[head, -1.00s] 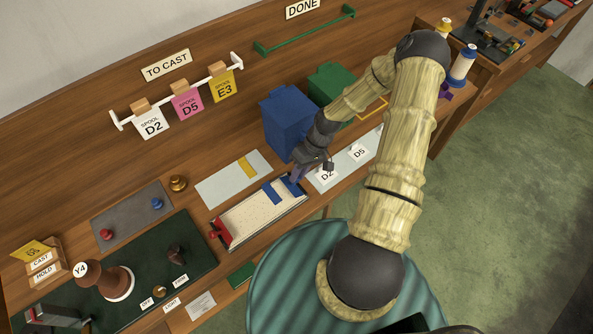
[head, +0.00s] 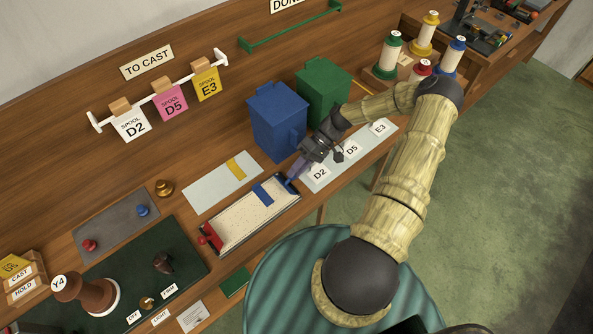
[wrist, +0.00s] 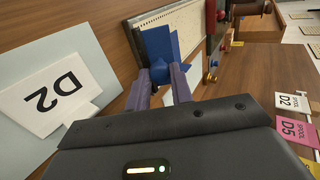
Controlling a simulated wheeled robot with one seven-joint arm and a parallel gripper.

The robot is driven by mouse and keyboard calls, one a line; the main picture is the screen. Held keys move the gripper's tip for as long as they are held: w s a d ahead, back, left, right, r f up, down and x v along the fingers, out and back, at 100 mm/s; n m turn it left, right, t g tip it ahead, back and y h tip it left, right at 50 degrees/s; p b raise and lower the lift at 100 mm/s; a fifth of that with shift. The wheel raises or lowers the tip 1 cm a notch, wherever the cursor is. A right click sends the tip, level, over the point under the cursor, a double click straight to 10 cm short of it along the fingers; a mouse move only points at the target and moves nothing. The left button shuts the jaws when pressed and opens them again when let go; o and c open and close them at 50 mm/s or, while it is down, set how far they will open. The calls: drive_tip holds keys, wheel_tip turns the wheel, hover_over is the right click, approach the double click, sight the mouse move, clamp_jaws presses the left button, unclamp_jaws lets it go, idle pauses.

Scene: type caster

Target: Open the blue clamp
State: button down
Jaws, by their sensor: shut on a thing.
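The blue clamp (head: 289,184) stands at the right end of a shallow tray (head: 249,223) with a speckled pale surface. A blue crossbar (head: 262,194) lies over the tray near that end. My gripper (head: 293,178) reaches down to the clamp from the upper right, and its purple fingers are shut on the clamp's blue part. In the wrist view the blue clamp (wrist: 160,46) shows between and beyond the fingertips of my gripper (wrist: 160,76). The fingers hide part of the clamp, and I cannot tell how far its lever is turned.
A red clamp (head: 208,236) is at the tray's left end. A blue bin (head: 278,122) and a green bin (head: 322,92) stand behind my gripper. A card strip labelled D2 (head: 318,173), D5 and E3 lies to the right. A green stool (head: 285,285) is in front.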

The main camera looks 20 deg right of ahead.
drive_tip(key=c, duration=1.2)
unclamp_jaws()
drive_tip(key=shift+c, duration=0.2)
drive_tip(key=shift+w+d+r+b, duration=0.2)
drive_tip(key=shift+d+b, duration=0.1)
drive_tip(key=shift+d, duration=0.25)
drive_tip(key=b+v, duration=0.4)
drive_tip(key=v, duration=1.2)
drive_tip(key=shift+b, duration=0.4)
drive_tip(key=shift+r, duration=0.1)
